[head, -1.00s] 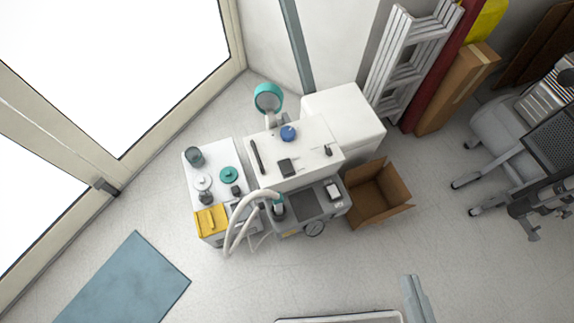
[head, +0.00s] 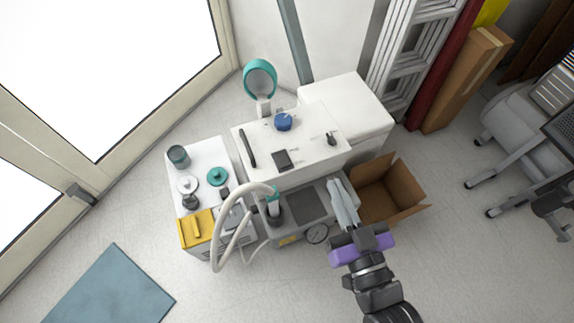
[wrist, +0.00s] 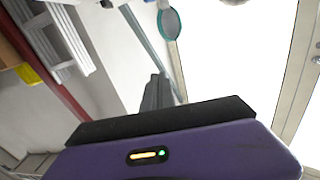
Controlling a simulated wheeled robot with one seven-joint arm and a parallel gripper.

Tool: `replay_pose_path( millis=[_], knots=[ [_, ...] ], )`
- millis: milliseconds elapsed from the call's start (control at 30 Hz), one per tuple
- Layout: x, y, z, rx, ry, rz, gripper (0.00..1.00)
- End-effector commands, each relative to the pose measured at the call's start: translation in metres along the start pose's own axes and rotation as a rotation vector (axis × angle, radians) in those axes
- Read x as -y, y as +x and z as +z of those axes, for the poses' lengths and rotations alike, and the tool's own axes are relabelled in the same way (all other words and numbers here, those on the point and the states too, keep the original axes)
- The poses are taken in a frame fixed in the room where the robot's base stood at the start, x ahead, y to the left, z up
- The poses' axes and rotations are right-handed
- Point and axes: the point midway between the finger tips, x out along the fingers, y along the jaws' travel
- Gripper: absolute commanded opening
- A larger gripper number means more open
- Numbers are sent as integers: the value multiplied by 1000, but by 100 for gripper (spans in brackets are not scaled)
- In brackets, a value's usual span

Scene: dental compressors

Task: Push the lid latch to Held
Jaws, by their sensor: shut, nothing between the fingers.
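A grey machine (head: 290,237) with a dark top panel (head: 307,205) and a round gauge (head: 317,233) stands in front of a white cabinet (head: 305,128). I cannot tell for sure which part is the lid latch. My gripper (head: 338,184) is shut and empty, its pale fingers over the right end of the machine's top. They hide the small white-faced part there. Whether they touch anything is unclear. In the wrist view the dark fingers (wrist: 157,92) show end-on above the purple gripper body; the machine is not visible there.
The cabinet top carries a blue knob (head: 283,122), a black bar (head: 247,148) and other small parts. A white hose (head: 228,225) arches at the machine's left. An open cardboard box (head: 387,190) stands close to the right of my gripper. Floor in front is clear.

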Motion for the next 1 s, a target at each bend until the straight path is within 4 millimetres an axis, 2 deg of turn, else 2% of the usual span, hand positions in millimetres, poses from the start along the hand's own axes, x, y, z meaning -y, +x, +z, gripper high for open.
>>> replay_pose_path(
  millis=[33,200,367,467,867,1000],
  knots=[
    [5,18,18,-5,1,-15,0],
    [20,62,48,11,-4,-56,0],
    [29,87,72,62,-16,-84,0],
    [31,85,94,121,-31,-94,0],
    [32,84,96,129,-52,-98,0],
    [32,91,97,127,-52,-97,0]
  ],
)
